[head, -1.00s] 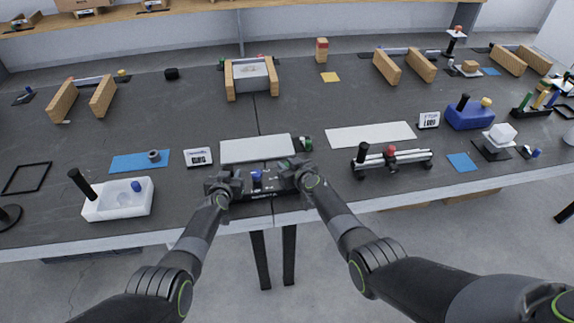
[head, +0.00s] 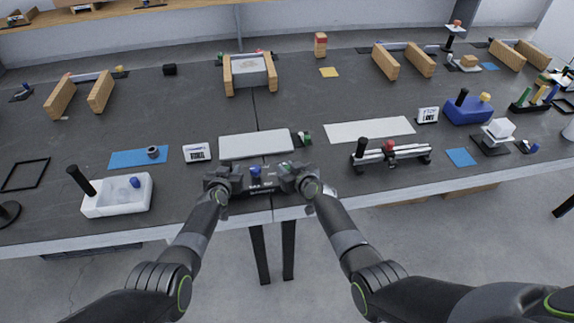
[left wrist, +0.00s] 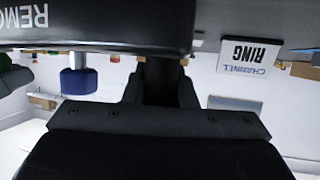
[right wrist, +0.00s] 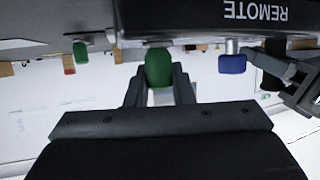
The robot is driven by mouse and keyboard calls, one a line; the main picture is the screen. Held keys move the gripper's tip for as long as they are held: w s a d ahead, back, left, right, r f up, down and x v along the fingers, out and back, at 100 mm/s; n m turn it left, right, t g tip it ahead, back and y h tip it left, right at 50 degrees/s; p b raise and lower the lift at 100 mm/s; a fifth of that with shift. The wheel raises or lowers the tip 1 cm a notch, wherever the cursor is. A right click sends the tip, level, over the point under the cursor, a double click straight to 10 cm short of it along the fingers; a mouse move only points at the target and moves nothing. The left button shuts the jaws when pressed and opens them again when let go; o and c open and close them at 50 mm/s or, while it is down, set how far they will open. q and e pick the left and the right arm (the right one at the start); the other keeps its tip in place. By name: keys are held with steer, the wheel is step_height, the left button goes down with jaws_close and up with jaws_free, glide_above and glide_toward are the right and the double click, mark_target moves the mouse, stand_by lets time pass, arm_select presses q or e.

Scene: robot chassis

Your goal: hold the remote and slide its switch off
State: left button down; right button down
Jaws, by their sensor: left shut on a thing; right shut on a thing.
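The remote is a black box (head: 262,190) near the table's front edge, between my grippers. Its REMOTE lettering shows upside down in the right wrist view (right wrist: 210,18). A blue knob (head: 256,171) stands on its top. My left gripper (head: 232,178) is at the remote's left end, shut on a dark part of it; the fingers and the remote (left wrist: 90,25) hide the contact. My right gripper (head: 291,174) is at the right end, shut on a green knob (right wrist: 158,66), which sits between its fingers against the remote.
A grey panel (head: 254,144) lies just behind the remote. A rail device (head: 395,152) stands to the right. Bare table lies between them.

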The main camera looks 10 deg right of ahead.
arm_select(q)
steer(key=shift+f, duration=0.1)
arm_select(e)
steer(key=shift+s+f, duration=0.1)
steer(key=c, duration=1.2)
jaws_free()
steer(key=shift+c, duration=0.2)
steer(key=v, duration=1.2)
arm_select(q)
steer(key=c, duration=1.1)
jaws_free()
steer(key=shift+o, duration=0.2)
steer(key=o, duration=0.5)
